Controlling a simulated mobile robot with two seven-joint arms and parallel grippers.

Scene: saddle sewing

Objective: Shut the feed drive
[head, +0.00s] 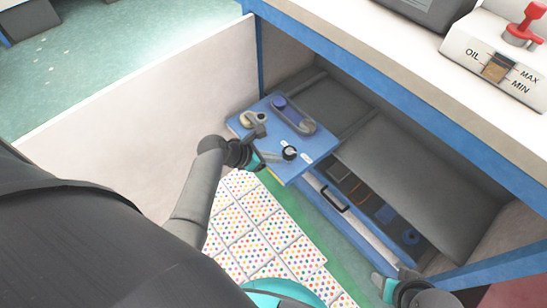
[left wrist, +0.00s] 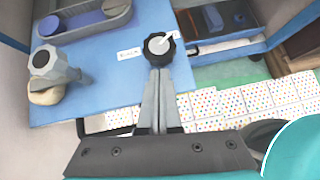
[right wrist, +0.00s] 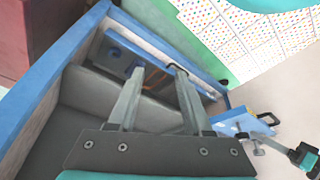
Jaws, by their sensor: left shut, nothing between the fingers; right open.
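A black round knob (head: 289,153) with a white pointer sits on a blue panel (head: 297,174). In the left wrist view the knob (left wrist: 160,44) has small white labels on either side, too small to read surely. Nothing seen is clearly marked as the feed drive. My left gripper (head: 274,158) is shut and empty, its fingertips right at the near side of the knob; I cannot tell whether they touch. My right gripper (right wrist: 158,70) is open and empty, in front of the cabinet; in the head view it shows at the bottom right (head: 382,284).
The blue panel also carries a grey crank-like part (left wrist: 55,72) and a grey oblong housing (left wrist: 85,20). Below is an open drawer (head: 338,196) with a black handle and several items. A white door (head: 140,110) stands open at left. An oil gauge (head: 495,68) is on the worktop.

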